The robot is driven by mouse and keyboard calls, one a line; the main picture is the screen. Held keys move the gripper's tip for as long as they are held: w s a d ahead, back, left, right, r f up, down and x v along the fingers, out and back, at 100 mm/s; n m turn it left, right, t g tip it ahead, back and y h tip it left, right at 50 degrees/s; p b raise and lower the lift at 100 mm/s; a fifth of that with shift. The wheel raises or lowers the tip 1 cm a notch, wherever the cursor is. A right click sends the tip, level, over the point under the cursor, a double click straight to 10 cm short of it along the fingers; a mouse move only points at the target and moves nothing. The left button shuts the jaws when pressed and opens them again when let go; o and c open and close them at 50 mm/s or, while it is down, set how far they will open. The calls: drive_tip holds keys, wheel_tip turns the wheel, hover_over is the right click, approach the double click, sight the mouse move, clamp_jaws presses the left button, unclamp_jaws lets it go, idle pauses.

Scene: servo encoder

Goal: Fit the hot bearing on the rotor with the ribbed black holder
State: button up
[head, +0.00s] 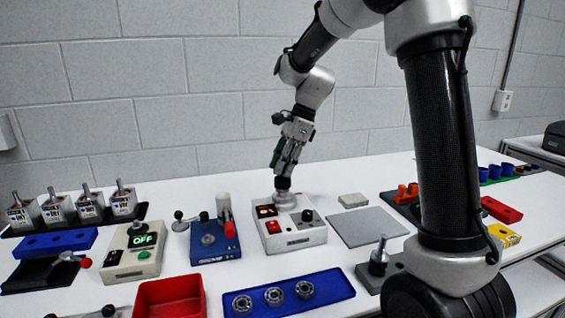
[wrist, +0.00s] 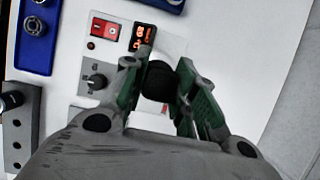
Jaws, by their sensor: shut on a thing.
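My gripper (head: 282,176) points down over the white heater box (head: 294,238), which has a lit red-orange display, a red switch and a black knob. Its green-padded fingers are shut on the ribbed black holder (wrist: 158,82), which stands upright between them above the heater's pale round plate (head: 285,197). The holder's lower end (head: 283,184) shows just below the fingertips in the head view. The hot bearing cannot be made out; the holder and fingers cover that spot. A dark rotor (head: 379,260) with an upright metal shaft stands on a grey block to the right.
A blue tray (head: 327,294) with 3 bearings lies in front of the heater. A blue press-like fixture (head: 212,254) and a box reading OFF (head: 134,256) stand left. A flat grey plate (head: 367,227) lies right. A red bin (head: 170,300) is at the front.

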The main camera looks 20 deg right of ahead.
drive_tip(key=shift+f, duration=0.15)
drive_tip(key=shift+f, duration=0.55)
idle(0.5)
drive_tip(key=shift+r, duration=2.55)
